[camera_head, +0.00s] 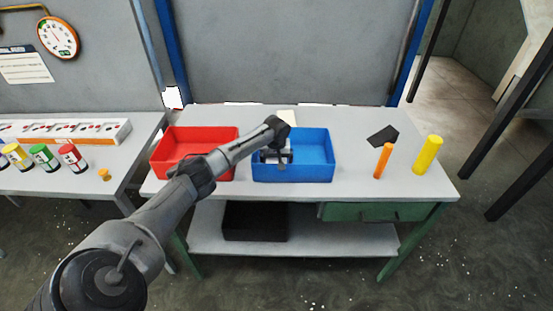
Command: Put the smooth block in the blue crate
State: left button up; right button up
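The blue crate (320,172) stands in the middle of the grey table. My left gripper (279,165) points down over the left part of this crate, with its fingertips near the front wall. The view is too small to tell whether its fingers are open or shut, or whether they hold anything. A pale flat piece (287,116) lies behind the crate, partly hidden by my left arm. A dark flat piece (383,135) lies right of the crate. I cannot tell which piece, if either, is the smooth block. My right gripper is not in view.
A red crate (222,160) stands left of the blue one, partly behind my arm. A side table (60,180) at left holds several small cans. A black bin (255,222) sits on the lower shelf.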

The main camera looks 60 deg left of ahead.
aim_at(276, 161)
pick_arm(q)
notch_tip(276, 161, up, 12)
jog(key=d+p, duration=0.1)
jog(key=shift+s+d+p, duration=0.25)
jog(key=shift+s+p, duration=0.15)
jog(key=shift+s+r, duration=0.1)
dwell(0.5)
